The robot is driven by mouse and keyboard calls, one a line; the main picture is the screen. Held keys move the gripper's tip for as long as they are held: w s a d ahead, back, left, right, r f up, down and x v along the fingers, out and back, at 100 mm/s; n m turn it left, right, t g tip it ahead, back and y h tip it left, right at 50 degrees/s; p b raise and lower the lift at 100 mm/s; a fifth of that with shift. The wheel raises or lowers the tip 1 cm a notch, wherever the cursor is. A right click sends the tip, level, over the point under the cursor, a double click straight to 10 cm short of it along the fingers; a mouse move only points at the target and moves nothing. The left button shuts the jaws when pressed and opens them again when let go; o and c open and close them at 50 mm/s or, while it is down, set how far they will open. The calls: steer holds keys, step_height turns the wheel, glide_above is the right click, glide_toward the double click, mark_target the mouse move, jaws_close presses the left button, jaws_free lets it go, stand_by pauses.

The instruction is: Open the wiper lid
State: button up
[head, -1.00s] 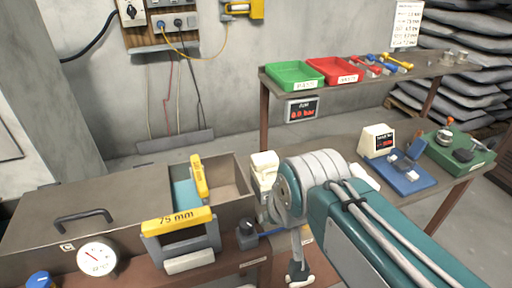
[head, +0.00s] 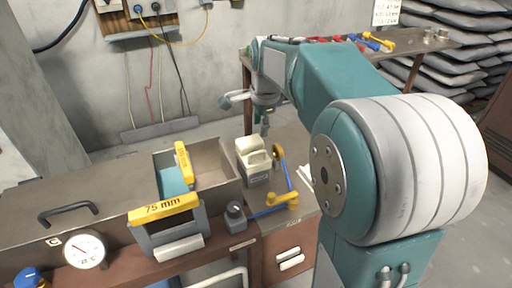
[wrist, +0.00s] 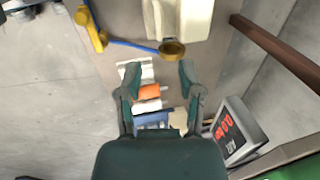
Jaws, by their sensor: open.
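A cream box (head: 252,156) on a grey base stands on the bench end, right of the grey metal tank; it is the likely wiper, but I cannot tell its lid from its body. A round brass knob (head: 279,152) is on its right side. In the wrist view the cream box (wrist: 180,16) is at the top edge, cut off, with the brass knob (wrist: 172,49) below it. My gripper (wrist: 159,70) is open and empty, apart from the knob. In the head view my gripper (head: 264,125) hangs behind the box, small and partly unclear.
A pressure display (wrist: 235,130) is right of my gripper. The back table (head: 430,45) stands behind my arm.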

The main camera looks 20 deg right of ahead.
mark_target(257, 153)
steer(key=f, duration=0.3)
steer(key=w+f, duration=0.1)
steer(key=f, duration=0.5)
steer(key=shift+w+f, duration=0.4)
jaws_close()
